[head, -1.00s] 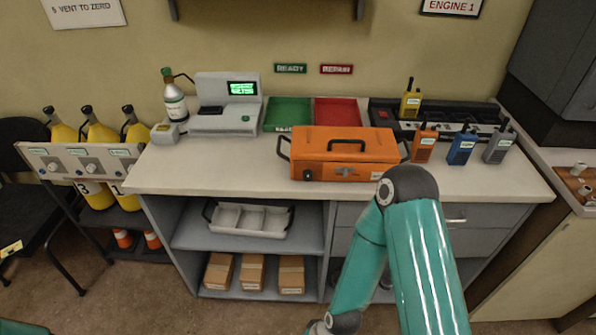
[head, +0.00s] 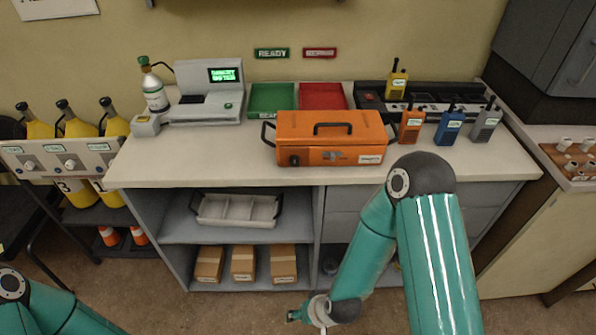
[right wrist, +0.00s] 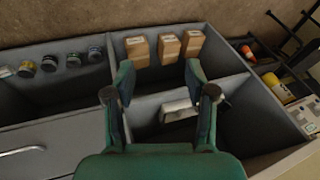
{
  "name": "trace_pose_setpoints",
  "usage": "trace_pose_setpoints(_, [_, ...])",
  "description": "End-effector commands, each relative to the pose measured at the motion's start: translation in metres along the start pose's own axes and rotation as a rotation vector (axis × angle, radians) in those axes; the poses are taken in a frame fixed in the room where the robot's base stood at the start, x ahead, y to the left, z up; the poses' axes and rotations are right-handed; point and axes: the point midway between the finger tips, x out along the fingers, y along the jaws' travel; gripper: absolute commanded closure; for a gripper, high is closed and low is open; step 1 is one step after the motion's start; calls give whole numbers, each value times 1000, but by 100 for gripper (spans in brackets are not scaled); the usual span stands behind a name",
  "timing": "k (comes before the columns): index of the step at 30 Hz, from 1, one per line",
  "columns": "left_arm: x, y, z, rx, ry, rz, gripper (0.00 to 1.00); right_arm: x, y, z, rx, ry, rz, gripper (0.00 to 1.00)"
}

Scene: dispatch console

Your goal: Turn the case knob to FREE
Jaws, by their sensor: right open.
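The orange case (head: 330,132) stands closed on the worktop, with a black handle on its lid. A small dark knob (head: 294,160) is on the lower left of its front face; its setting is too small to read. A silvery plate (head: 336,154) sits at the middle of the front. My right gripper (head: 303,314) is low in front of the counter, well below the case. In the right wrist view the gripper (right wrist: 159,70) is open and empty, facing the lower shelves; the case is not visible there. Only part of my left arm shows, without its gripper.
A grey tray (head: 237,210) and brown boxes (head: 243,263) are on the shelves below. Orange, blue and grey radios stand right of the case. Green (head: 272,99) and red (head: 322,96) trays lie behind it. The worktop's front strip is clear.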

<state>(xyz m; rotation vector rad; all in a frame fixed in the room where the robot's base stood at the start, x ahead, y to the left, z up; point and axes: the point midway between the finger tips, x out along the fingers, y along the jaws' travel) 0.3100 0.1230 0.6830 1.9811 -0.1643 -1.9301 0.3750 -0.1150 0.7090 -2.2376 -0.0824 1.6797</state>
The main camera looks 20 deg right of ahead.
Motion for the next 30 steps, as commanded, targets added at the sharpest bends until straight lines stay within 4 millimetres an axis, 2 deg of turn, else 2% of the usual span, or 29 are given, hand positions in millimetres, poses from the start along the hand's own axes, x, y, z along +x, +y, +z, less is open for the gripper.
trace_pose_setpoints(1, [20, -7, 0, -1, -1, 0, 64, 11, -6, -26, -18, 120, 10, 45])
trace_pose_setpoints(4, [45, -16, 0, -1, -1, 0, 64, 1, -24, -87, -42, 401, 43, 45])
trace_pose_setpoints(6, [61, -22, 0, -1, -1, 0, 64, -20, -37, -126, -50, 611, 70, 45])
trace_pose_setpoints(8, [74, -27, 0, -1, -1, 0, 64, -44, -49, -152, -51, 782, 93, 45])
trace_pose_setpoints(9, [82, -30, 0, -1, -1, 0, 64, -62, -56, -165, -46, 888, 108, 45])
trace_pose_setpoints(12, [97, -35, 0, -1, -1, 0, 64, -107, -69, -182, -29, 1108, 148, 45])
trace_pose_setpoints(15, [106, -38, 0, -1, -1, 0, 64, -142, -75, -187, -7, 1254, 182, 45])
trace_pose_setpoints(18, [108, -39, 0, -1, -1, 0, 64, -162, -77, -189, 9, 1330, 207, 45])
trace_pose_setpoints(23, [105, -38, 0, 0, 0, 0, 64, -169, -76, -201, 17, 1355, 217, 45])
trace_pose_setpoints(30, [96, -35, 0, 0, 0, 0, 64, -161, -68, -242, 18, 1352, 218, 45])
